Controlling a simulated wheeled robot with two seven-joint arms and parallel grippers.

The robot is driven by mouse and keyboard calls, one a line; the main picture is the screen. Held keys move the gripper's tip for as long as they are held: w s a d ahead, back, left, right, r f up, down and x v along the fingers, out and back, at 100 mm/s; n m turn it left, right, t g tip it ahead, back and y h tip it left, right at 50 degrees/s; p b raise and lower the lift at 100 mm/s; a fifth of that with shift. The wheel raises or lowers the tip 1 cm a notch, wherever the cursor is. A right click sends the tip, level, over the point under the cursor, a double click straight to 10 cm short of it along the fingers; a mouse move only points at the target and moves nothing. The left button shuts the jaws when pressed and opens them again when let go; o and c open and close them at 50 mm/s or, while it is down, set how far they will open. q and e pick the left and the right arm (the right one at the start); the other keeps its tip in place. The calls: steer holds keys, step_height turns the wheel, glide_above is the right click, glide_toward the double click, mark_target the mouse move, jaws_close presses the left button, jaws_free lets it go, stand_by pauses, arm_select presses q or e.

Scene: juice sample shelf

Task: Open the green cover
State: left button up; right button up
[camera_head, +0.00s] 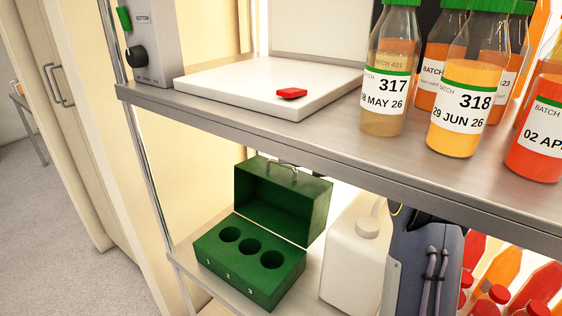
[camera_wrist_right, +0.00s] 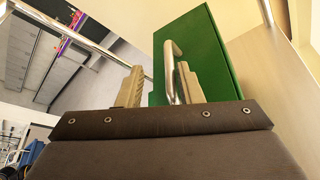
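The green box (camera_head: 250,262) stands on the lower shelf, with several round holes in its top and the marks 1, 2 and 3 on its front. Its green cover (camera_head: 284,200) is raised, standing up at the back of the box. A metal handle (camera_head: 283,167) is on the cover's upper edge. In the right wrist view, the green cover (camera_wrist_right: 200,50) is close ahead. My right gripper (camera_wrist_right: 158,80) is open, with the handle (camera_wrist_right: 172,75) between its fingers, nearer the right one. In the head view the cover hides most of this gripper. My left gripper is not in view.
A white jug (camera_head: 352,262) stands right of the box, with my right arm beyond it. Red-capped bottles (camera_head: 510,275) fill the lower right.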

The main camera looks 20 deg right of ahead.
steer(key=s+d, duration=0.7)
steer(key=d, duration=0.1)
steer(key=shift+s+b, duration=0.4)
steer(key=shift+b, duration=0.05)
steer(key=shift+f, duration=0.1)
